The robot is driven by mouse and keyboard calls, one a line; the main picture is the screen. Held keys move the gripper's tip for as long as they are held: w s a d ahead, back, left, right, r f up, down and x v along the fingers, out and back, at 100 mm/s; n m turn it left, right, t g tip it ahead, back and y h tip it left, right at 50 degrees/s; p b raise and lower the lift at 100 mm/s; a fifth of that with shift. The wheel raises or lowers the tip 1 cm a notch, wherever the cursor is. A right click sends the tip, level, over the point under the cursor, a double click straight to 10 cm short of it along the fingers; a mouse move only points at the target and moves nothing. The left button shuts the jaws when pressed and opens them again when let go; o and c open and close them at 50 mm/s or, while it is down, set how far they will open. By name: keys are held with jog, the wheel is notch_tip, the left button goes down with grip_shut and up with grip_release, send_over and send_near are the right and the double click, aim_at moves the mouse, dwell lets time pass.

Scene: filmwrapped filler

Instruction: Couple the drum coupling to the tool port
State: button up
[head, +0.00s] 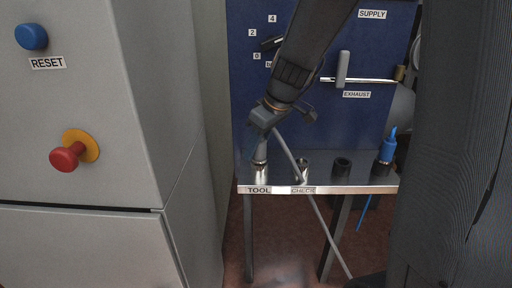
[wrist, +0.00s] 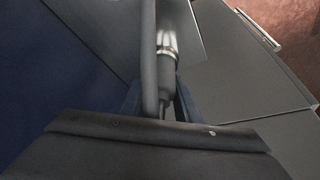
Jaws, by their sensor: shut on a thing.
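My gripper (head: 261,134) is shut on the drum coupling (head: 261,151), a grey cylinder with a grey hose trailing from it. The coupling stands about upright over the tool port (head: 260,171), behind the TOOL label on the shelf. Its lower end meets the metal port; I cannot tell whether it is fully seated. In the wrist view the coupling (wrist: 168,78) sits between my fingers, with a shiny metal collar beyond it. The hose passes close along its left side and hides part of it.
The shelf (head: 325,189) also holds a metal CHECK port (head: 303,168), a black socket (head: 342,166) and a blue coupling (head: 388,148). The blue panel (head: 300,110) behind carries a lever handle (head: 343,69). A grey cabinet (head: 90,120) with a red button (head: 67,157) stands left.

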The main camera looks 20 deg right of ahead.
jog(key=shift+f, duration=0.1)
jog(key=o, duration=1.2)
